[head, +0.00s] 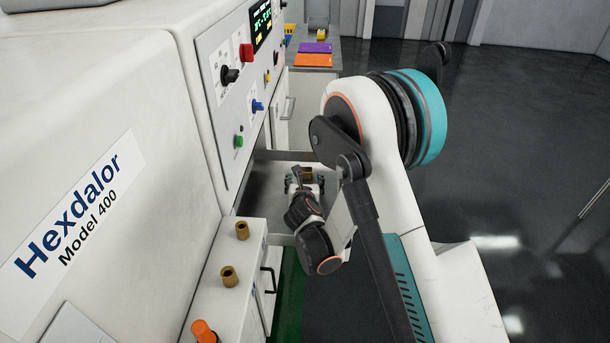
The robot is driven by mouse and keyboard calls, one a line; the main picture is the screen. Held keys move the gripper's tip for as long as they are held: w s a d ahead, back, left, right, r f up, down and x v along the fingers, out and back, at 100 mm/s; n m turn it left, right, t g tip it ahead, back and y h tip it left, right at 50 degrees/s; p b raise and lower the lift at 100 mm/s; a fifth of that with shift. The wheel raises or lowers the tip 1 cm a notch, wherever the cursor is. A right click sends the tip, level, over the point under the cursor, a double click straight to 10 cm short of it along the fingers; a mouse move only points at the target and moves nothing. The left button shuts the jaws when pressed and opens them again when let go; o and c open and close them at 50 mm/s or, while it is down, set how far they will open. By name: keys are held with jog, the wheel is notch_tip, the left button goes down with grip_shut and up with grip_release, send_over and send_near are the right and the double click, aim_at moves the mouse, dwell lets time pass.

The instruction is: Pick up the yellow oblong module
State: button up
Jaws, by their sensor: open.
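My gripper (305,181) is small in the head view, at the end of my arm, low over a grey surface beside the white machine. It is open. A small yellowish piece (307,174) shows at the gripper, between or just beyond its fingers. It may be the yellow oblong module, but its shape is mostly hidden by the gripper and wrist. I cannot tell whether the fingers touch it.
The white machine (110,230) with its control panel (236,90) stands close on the left. Purple (314,47) and orange (313,60) flat pieces lie on a far counter. Open floor is at right.

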aim_at(305, 173)
jog(key=shift+r+b+x, duration=0.25)
jog(key=shift+b+x, duration=0.35)
jog(key=shift+x, duration=0.75)
jog(key=shift+r+b+x, duration=0.2)
jog(key=shift+b+x, duration=0.4)
jog(key=shift+x, duration=0.75)
jog(key=shift+w, duration=0.15)
jog(key=shift+c, duration=0.3)
jog(key=c, duration=1.1)
